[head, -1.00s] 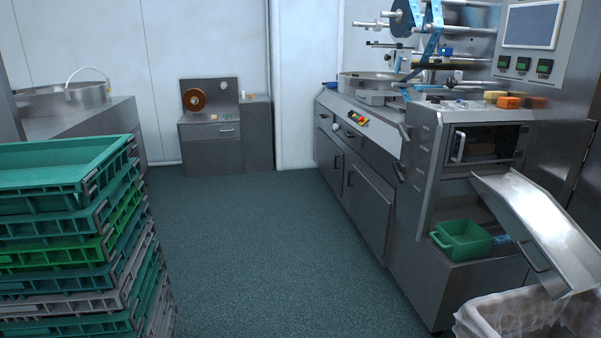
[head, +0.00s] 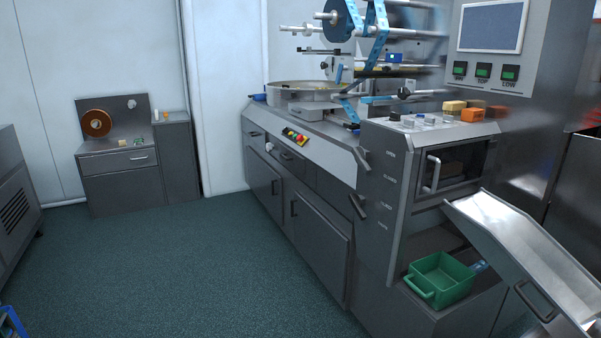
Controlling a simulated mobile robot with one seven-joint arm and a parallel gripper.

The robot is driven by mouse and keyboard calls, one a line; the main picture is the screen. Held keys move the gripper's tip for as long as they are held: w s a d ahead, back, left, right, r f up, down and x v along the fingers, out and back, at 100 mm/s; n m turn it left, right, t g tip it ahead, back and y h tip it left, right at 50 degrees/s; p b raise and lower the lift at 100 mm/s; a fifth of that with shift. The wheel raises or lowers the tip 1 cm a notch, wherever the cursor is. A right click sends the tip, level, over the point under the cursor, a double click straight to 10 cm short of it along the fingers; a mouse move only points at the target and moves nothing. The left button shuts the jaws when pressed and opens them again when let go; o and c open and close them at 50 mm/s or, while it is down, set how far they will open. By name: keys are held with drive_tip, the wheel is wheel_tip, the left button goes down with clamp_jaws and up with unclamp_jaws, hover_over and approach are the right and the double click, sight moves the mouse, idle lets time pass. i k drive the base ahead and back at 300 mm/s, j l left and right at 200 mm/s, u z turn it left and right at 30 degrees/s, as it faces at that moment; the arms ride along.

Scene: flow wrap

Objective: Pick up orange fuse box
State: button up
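An orange box (head: 472,115), small and block-shaped, sits on top of the steel wrapping machine, near its front right edge below the control panel. A second, darker orange block (head: 497,112) is just right of it. Yellow-tan blocks (head: 455,106) lie behind and to the left of it. Which of these is the fuse box is not marked. My gripper is not in the head view.
The wrapping machine (head: 320,235) fills the middle and right. A steel chute (head: 520,255) slopes out at its front right. A green bin (head: 440,280) stands on its lower shelf. A low cabinet (head: 120,180) stands at the back left. The floor (head: 170,265) between is clear.

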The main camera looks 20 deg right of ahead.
sight(471, 115)
drive_tip(key=i+j+z, duration=0.1)
drive_tip(key=i+z, duration=0.4)
drive_tip(key=i+j+z, duration=0.2)
drive_tip(key=z, duration=0.25)
drive_tip(key=i+j+z, duration=0.15)
drive_tip(key=z, duration=0.35)
drive_tip(key=i+j+z, duration=0.55)
drive_tip(key=z, duration=0.4)
drive_tip(key=j+z, duration=0.5)
drive_tip(key=i+j+z, duration=0.1)
drive_tip(key=j+z, duration=0.2)
drive_tip(key=j, duration=0.15)
drive_tip(key=j+z, duration=0.3)
drive_tip(key=j, duration=0.15)
drive_tip(key=i+j, duration=0.15)
drive_tip(key=j, duration=0.15)
drive_tip(key=i+j+z, duration=0.1)
drive_tip(key=j, duration=0.2)
drive_tip(key=i+j, duration=0.15)
drive_tip(key=j, duration=0.15)
